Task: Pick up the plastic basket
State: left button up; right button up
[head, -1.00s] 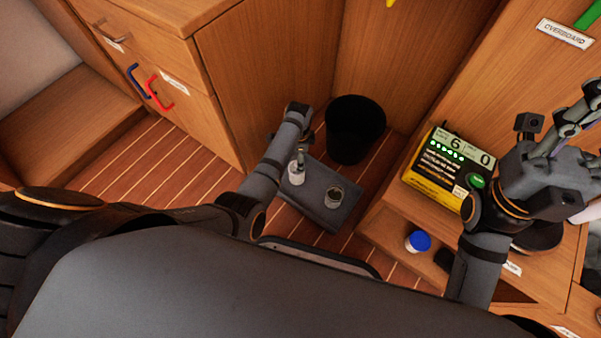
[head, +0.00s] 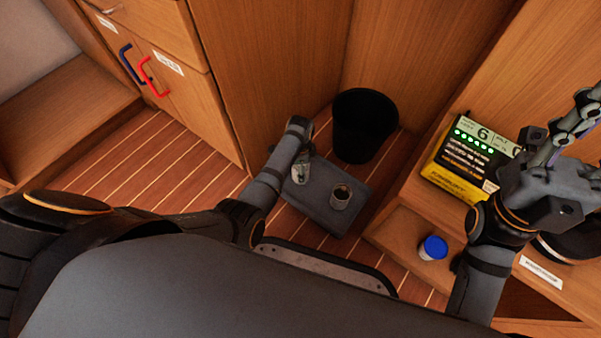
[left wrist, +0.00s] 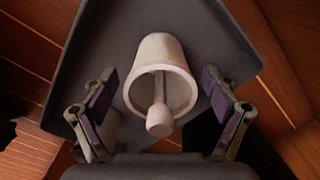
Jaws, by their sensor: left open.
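The only basket-like thing is a black round open-topped bin (head: 365,126), upright on the floor in the corner in the head view. My left gripper (head: 302,172) points down, to the left of the bin and apart from it, over a grey slab. In the left wrist view the left gripper (left wrist: 158,78) is open, its two fingers on either side of a pale cup-shaped piece (left wrist: 160,60) with a knobbed stem.
The grey slab (head: 318,205) carries a small grey cup (head: 341,196). A low wooden ledge at right holds a black-yellow box (head: 466,158) and a blue-lidded jar (head: 434,247). Wooden cabinets (head: 165,90) stand at left. Striped floor (head: 150,165) is open before them.

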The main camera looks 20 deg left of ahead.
pick_arm(q)
jog(key=c, duration=1.4)
jog(key=shift+r, duration=0.1)
